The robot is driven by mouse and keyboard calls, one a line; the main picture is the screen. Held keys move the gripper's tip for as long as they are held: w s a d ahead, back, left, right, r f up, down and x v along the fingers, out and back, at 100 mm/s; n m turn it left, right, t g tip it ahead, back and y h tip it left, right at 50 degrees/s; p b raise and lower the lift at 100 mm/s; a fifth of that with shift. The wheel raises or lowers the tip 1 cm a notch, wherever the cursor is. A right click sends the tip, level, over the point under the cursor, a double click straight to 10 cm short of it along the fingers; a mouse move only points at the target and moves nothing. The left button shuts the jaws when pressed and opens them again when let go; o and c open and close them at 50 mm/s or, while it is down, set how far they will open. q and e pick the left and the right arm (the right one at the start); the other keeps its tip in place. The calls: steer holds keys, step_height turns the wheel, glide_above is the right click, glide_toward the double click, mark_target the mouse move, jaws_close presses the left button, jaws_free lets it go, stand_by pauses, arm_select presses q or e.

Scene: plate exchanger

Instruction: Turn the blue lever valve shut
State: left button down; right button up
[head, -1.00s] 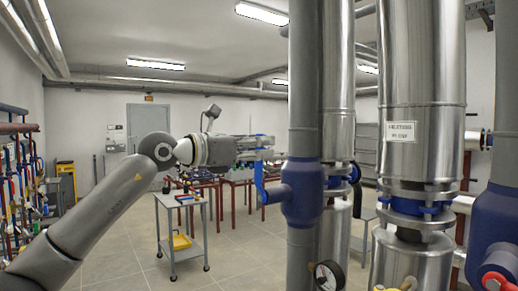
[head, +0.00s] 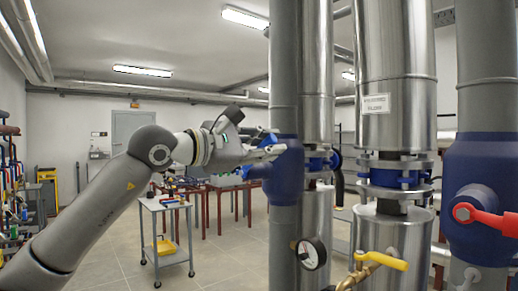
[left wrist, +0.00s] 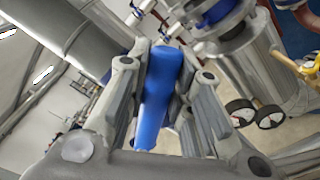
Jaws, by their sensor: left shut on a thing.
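The blue lever valve has a thick blue body (head: 287,165) on a grey vertical pipe in the middle of the head view. My left gripper (head: 268,150) is at the left front of this body. In the left wrist view the blue lever (left wrist: 158,95) lies lengthwise between the two fingers of the left gripper (left wrist: 160,115), which are shut on it. In the head view the gripper hides most of the lever; a short blue part (head: 260,172) shows under the fingers. My right gripper is in neither view.
A red-handled valve (head: 480,215) sits on the right pipe. A yellow lever (head: 383,261) and a pressure gauge (head: 311,254) are low in front. Shiny insulated pipes (head: 397,120) stand close behind. A grey trolley (head: 165,206) stands left on open floor.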

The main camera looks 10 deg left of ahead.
arm_select(q)
step_height(320, 180, down, 8)
steer(key=s+d+m+b, duration=0.1)
steer(key=m+b, duration=0.4)
steer(key=m, duration=0.1)
steer(key=shift+d+r+m, duration=0.25)
steer(key=shift+d+m, duration=0.15)
steer(key=shift+s, duration=0.1)
steer(key=c, duration=1.3)
jaws_free()
steer(key=shift+o, duration=0.2)
steer(key=shift+r, duration=0.1)
steer(key=shift+s+a, duration=0.1)
steer(key=v, duration=1.1)
steer(key=shift+s+a, duration=0.3)
